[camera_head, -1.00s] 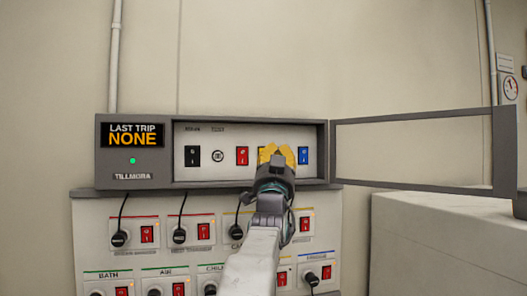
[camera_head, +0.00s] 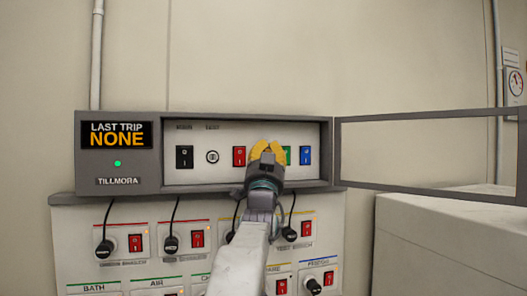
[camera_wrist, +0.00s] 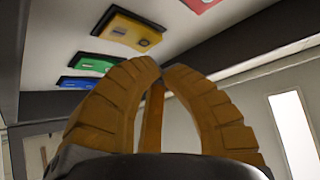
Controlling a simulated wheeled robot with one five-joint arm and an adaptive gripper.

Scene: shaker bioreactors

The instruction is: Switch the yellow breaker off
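The yellow breaker (camera_wrist: 130,28) shows in the wrist view, above and left of my fingertips, set in the pale panel with a gap between it and the fingers. In the head view my gripper covers it. My gripper (camera_head: 267,146) has orange fingers and is in front of the panel, between the red breaker (camera_head: 239,156) and the green breaker (camera_head: 286,156). In the wrist view the gripper (camera_wrist: 162,68) has its fingertips together, with nothing seen held. I cannot tell the yellow lever's position.
The blue breaker (camera_head: 305,155) is right of the green one. A black switch (camera_head: 184,157) and round button (camera_head: 212,157) are at left. The box's door frame (camera_head: 430,116) stands open at right. Plugs and red switches (camera_head: 197,238) lie below. The display (camera_head: 116,135) reads "LAST TRIP NONE".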

